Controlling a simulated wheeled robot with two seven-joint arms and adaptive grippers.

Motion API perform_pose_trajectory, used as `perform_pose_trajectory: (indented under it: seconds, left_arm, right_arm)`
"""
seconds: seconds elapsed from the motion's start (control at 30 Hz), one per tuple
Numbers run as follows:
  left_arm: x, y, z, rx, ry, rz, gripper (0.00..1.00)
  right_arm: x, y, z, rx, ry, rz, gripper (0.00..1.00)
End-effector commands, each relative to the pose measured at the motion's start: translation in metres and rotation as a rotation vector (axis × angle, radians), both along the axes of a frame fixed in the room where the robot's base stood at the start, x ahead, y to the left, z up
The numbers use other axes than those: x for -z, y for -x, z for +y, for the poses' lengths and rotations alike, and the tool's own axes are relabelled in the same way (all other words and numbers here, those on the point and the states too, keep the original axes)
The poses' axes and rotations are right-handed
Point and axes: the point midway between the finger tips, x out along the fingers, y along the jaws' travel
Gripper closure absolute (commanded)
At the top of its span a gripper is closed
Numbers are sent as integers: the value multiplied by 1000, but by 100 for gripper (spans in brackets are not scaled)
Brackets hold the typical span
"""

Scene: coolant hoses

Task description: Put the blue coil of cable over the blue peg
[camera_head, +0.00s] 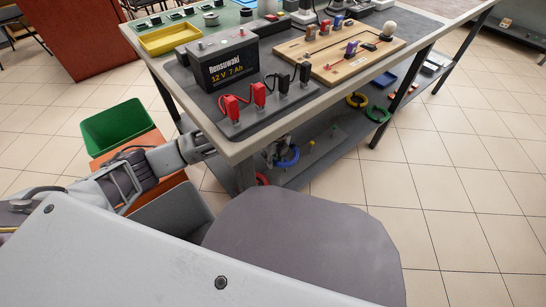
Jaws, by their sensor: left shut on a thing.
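The blue coil of cable (288,158) is under the workbench, just above or at the lower shelf (325,152). My left gripper (279,153) reaches in under the bench top from the left and is shut on the blue coil. The bench edge hides part of my left arm, and the finger contact is small and hard to see. I cannot make out the blue peg. My right gripper is not in view.
The bench top (290,112) overhangs my left gripper, carrying a battery (225,62) and a wooden board (340,52). A green bin (117,127) stands left.

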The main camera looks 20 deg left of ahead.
Motion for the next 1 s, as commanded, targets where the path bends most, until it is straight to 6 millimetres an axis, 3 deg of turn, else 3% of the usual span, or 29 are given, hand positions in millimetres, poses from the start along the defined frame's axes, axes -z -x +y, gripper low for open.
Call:
perform_pose_trajectory:
  seconds: [0.6,1.0]
  left_arm:
    - [41,0,0,0,1,1,100]
    - [69,0,0,0,0,0,100]
  right_arm:
    - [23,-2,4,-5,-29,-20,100]
    - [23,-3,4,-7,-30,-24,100]
